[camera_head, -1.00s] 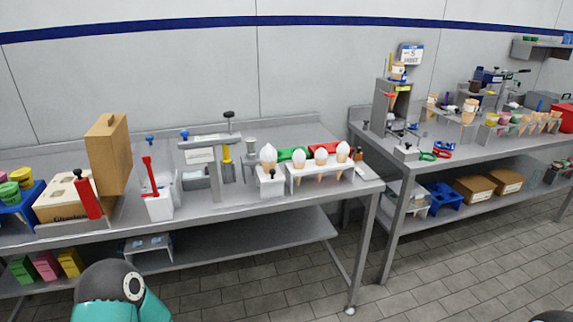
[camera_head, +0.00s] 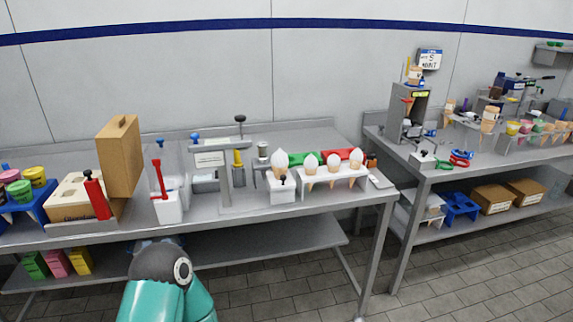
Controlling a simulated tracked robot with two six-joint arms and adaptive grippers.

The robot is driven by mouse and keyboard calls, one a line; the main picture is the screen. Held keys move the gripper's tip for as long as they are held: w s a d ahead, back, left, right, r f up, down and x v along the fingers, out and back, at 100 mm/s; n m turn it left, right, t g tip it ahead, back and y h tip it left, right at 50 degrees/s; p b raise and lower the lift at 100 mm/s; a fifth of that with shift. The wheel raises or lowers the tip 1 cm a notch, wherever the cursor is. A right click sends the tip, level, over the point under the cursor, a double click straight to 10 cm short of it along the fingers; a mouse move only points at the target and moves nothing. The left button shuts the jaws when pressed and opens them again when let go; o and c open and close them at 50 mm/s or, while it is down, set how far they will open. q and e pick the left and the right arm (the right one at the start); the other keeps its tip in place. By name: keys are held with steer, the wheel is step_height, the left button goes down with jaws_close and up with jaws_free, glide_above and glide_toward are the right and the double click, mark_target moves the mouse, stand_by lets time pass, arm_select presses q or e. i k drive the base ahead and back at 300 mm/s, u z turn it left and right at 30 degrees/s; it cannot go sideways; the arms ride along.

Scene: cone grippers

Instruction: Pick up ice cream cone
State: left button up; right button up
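Several ice cream cones with white tops stand in a white holder (camera_head: 340,182) near the right end of the left table. One cone (camera_head: 311,164) is at the holder's left, and another (camera_head: 356,160) is at its right end. A separate white-topped cone (camera_head: 278,162) stands upright in a small white box (camera_head: 282,190) just left of the holder. More cones stand in racks on the right table, such as one cone (camera_head: 488,120). A teal and dark part of my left arm shows at the bottom, below the front table edge. Neither gripper is in view.
A red-handled tool stands in a white container (camera_head: 168,207). Left of it are a brown box (camera_head: 120,157) and a blue rack (camera_head: 33,206) of coloured cups. A grey metal stand (camera_head: 224,175) rises mid-table. A floor gap separates the left table (camera_head: 255,203) from the right table.

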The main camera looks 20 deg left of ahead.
mark_target(279, 159)
steer(key=i, duration=0.9)
